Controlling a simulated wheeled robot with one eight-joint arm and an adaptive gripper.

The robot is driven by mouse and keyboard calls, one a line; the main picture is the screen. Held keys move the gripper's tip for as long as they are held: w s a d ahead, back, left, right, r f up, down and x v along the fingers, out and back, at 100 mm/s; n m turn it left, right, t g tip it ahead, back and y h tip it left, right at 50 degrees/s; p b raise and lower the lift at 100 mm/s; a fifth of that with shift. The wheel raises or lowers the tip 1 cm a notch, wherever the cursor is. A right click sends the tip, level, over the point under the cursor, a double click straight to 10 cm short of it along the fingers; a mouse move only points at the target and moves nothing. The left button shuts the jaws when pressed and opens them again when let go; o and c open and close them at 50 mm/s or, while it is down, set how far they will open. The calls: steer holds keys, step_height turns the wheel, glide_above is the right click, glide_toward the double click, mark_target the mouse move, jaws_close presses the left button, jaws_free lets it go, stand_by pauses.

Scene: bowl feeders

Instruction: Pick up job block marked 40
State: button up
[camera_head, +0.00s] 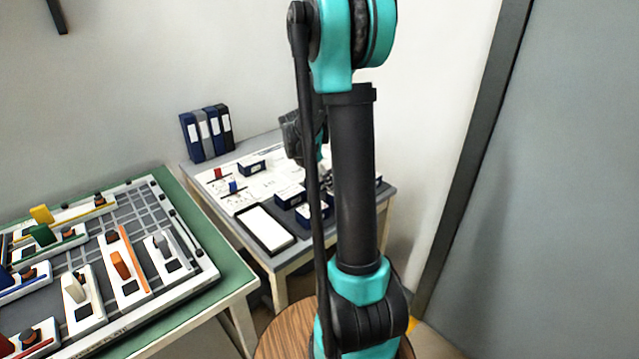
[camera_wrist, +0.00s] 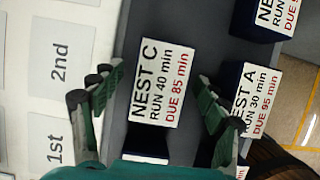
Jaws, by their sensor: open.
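The job block marked 40 (camera_wrist: 160,82) shows in the wrist view, its white label reading NEST C, RUN 40 min, DUE 85 min. My gripper (camera_wrist: 160,88) is open, with one green-padded finger to the left of this block and one to its right. The jaws look empty, and I cannot tell how high they are above the block. In the head view my arm hides the gripper's fingers, and I cannot tell which dark blue block there is the 40 one.
A block labelled NEST A, RUN 30 min (camera_wrist: 258,98) stands close beyond the right finger. Another labelled block (camera_wrist: 278,14) is at the top right. Cards marked 1st (camera_wrist: 57,142) and 2nd (camera_wrist: 62,60) lie left. Binders (camera_head: 205,135) stand at the table's back.

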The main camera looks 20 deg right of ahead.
steer(key=c, duration=1.3)
steer(key=shift+c, duration=0.2)
steer(key=shift+r, duration=0.1)
